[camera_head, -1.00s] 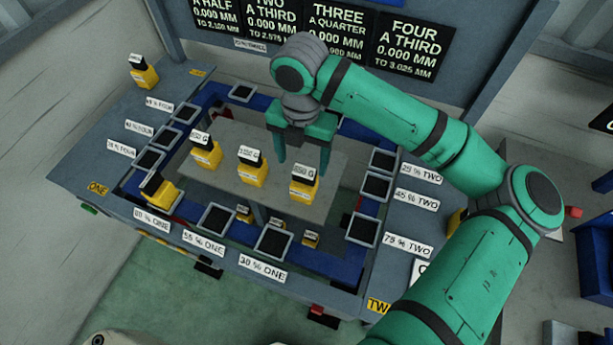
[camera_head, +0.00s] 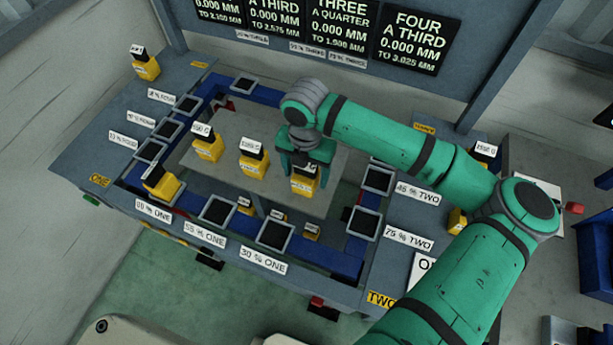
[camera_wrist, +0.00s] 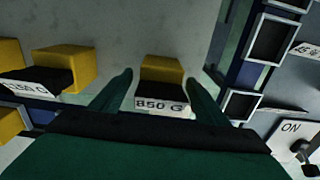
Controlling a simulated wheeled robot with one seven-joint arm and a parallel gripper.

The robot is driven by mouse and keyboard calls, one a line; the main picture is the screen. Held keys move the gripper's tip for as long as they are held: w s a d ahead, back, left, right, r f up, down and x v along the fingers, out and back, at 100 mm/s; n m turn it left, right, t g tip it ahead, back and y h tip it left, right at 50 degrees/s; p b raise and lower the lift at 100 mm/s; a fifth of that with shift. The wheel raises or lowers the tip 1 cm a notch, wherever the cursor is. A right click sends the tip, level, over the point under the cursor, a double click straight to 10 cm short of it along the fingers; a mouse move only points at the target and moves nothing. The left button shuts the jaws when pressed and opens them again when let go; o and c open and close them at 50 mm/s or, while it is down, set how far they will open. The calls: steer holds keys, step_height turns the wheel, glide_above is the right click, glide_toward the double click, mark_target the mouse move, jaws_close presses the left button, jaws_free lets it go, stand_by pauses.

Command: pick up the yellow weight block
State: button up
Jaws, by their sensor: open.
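Several yellow weight blocks with black tops and white labels stand on the grey plate (camera_head: 215,124) in the middle of the chassis. The right one (camera_head: 304,187) reads 850 G in the wrist view (camera_wrist: 162,70). My gripper (camera_head: 303,176) is open right at this block, pointing down. In the wrist view the fingers (camera_wrist: 160,95) stand on either side of the block, with gaps visible. The middle block (camera_head: 252,168) and the left block (camera_head: 208,151) stand apart from my gripper. The lower part of the right block's far side is hidden.
Another yellow block (camera_head: 163,186) sits at the frame's left corner, and one (camera_head: 145,66) stands on the far-left deck. Blue rails with empty square sockets (camera_head: 275,233) surround the plate. A dark sign board (camera_head: 413,43) stands behind.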

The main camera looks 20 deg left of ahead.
steer(key=shift+s, duration=0.1)
jaws_close()
steer(key=shift+r, duration=0.15)
steer(key=shift+r, duration=0.6)
steer(key=s+d+r, duration=0.2)
steer(key=s+r, duration=0.9)
steer(key=s, duration=0.2)
steer(key=shift+s+r, duration=0.3)
steer(key=shift+s, duration=0.1)
